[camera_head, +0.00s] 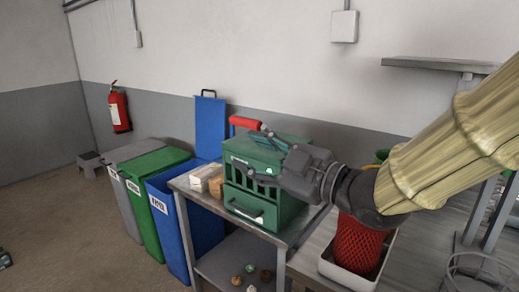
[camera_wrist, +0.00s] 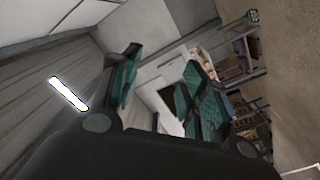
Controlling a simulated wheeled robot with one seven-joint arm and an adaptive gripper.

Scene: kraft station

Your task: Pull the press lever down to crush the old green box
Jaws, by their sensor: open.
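The dark green press (camera_head: 285,209) stands on a grey metal table, with a slotted front and a lower drawer with a handle. Its red lever grip (camera_head: 244,124) shows above the press's back left edge, raised. My gripper (camera_head: 251,148) is open in front of the upper part of the press, its fingers pointing left, near and below the red grip. It looks empty. In the wrist view its two teal-padded fingers (camera_wrist: 163,90) are spread apart, with no lever between them. I cannot make out the old green box; the press's inside is mostly hidden.
A pale box (camera_head: 205,176) and a brown box (camera_head: 216,187) sit left of the press. Green (camera_head: 155,163) and blue (camera_head: 166,188) bins stand left of the table.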

